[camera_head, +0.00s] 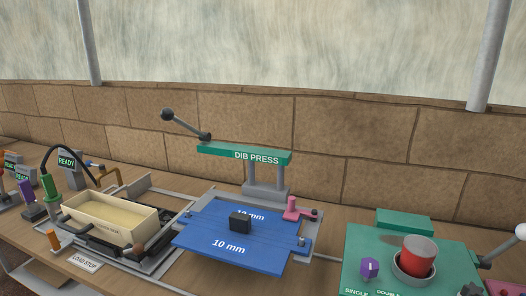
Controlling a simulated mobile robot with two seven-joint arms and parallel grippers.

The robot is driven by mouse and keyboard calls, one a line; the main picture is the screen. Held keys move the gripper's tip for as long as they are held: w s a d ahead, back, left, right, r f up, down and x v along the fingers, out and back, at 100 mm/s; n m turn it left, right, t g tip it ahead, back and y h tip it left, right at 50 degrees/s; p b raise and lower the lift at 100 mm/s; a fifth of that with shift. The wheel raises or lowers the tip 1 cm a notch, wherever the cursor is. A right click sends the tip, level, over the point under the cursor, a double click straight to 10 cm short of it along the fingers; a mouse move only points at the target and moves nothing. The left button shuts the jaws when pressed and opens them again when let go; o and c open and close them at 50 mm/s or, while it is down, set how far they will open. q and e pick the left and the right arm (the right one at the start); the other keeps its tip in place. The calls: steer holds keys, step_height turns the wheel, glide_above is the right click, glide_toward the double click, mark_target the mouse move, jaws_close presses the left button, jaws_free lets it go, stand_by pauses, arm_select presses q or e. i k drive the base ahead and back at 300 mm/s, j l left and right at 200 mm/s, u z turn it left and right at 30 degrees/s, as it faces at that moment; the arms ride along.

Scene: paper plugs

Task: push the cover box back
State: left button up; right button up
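A cream open-topped box (88,224) stands at the left on a grey metal frame (178,226). Neither of my grippers shows in the head view.
A blue plate (205,235) marked 10 mm, with a dark block (240,222) on it, lies before the green DIB PRESS (245,154). An orange peg (54,240) and LOAD STOP label (84,262) are front left. A green board (365,245) holds a red cup (419,252).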

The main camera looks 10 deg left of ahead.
mark_target(119, 222)
steer(key=u, duration=1.35)
steer(key=i+j, duration=0.15)
steer(key=j, duration=0.15)
steer(key=i+j, duration=0.2)
steer(key=j, duration=0.15)
steer(key=i+j+z, duration=0.1)
steer(key=j, duration=0.2)
steer(key=i+j, duration=0.25)
steer(key=j, duration=0.05)
